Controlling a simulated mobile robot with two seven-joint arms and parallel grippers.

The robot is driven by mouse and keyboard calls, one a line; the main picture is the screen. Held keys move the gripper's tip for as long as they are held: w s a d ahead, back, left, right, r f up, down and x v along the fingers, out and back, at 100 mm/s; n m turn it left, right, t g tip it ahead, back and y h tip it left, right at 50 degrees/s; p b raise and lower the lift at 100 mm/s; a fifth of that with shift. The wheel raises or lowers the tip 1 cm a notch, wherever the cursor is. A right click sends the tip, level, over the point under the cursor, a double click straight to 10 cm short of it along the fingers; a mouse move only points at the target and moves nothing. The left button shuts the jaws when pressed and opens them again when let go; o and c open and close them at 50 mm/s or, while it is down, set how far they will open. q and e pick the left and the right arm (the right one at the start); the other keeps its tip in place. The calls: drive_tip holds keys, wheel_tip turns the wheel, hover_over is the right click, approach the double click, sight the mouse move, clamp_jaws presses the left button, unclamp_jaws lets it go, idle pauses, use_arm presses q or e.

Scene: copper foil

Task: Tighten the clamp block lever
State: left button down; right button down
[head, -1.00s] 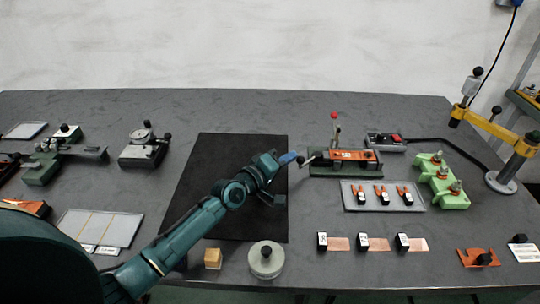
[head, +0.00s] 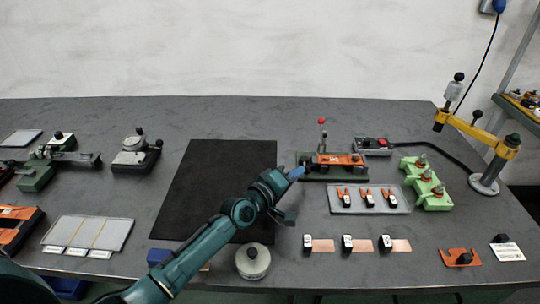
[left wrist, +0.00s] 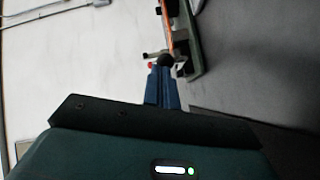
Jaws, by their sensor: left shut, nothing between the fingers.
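The orange-topped block on a green base (head: 335,172), seemingly the clamp block, stands at the middle right of the table in the head view. An upright lever with a red knob (head: 321,121) rises from it, and a black ball knob (head: 304,161) sticks out at its left end. My left gripper (head: 297,173) is shut and empty, its blue fingertips just at that left end. In the left wrist view the black ball knob (left wrist: 166,60) shows right beyond the shut fingers (left wrist: 160,88); I cannot tell whether they touch. My right gripper is not in view.
A grey tray with orange-handled pieces (head: 392,206) lies in front of the block, and a green fixture (head: 427,184) stands right of it. A black mat (head: 215,175) lies left, partly under my arm. A round grey weight (head: 253,262) sits near the front edge.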

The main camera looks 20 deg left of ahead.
use_arm(q)
drive_tip(key=shift+s+d, duration=0.1)
drive_tip(key=shift+d, duration=0.5)
